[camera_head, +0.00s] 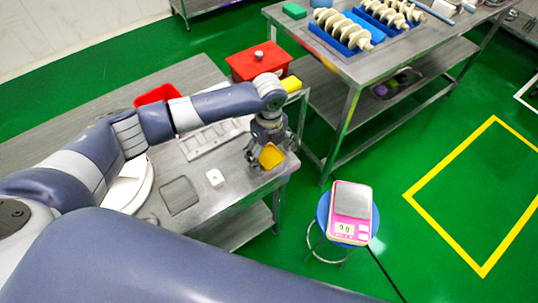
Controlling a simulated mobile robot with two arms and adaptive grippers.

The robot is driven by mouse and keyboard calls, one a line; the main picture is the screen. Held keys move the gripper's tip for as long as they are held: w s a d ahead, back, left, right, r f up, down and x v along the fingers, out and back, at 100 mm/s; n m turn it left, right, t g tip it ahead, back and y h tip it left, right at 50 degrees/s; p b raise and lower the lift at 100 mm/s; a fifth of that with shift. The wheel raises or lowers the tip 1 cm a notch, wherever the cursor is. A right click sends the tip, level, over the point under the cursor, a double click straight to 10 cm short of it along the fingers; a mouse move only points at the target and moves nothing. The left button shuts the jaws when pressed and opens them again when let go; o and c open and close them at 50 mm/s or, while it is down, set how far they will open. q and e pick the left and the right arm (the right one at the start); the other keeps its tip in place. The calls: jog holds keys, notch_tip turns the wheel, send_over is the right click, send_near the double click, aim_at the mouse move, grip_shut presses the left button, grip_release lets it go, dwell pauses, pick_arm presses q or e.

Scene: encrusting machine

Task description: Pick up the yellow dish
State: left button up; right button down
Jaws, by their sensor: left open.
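The yellow dish (271,157) is a small, squarish orange-yellow dish near the right front corner of the steel table (228,202). My left gripper (268,154) is open and right at the dish, with its dark fingers over and beside it. The gripper body hides the dish's far side. I cannot tell whether the fingers touch the dish. My right gripper is out of the picture; only a blue-grey part of my arm shows along the bottom.
The table also holds a white block (214,177), a grey plate (179,195) and a red tray (158,94). A red box (258,63) and a yellow block (291,84) are behind. A pink scale (351,213) sits on a blue stool. Green floor is open at right.

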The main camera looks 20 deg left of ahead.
pick_arm(q)
jog(key=shift+w, duration=0.1)
jog(key=c, duration=1.1)
jog(key=shift+o, duration=0.2)
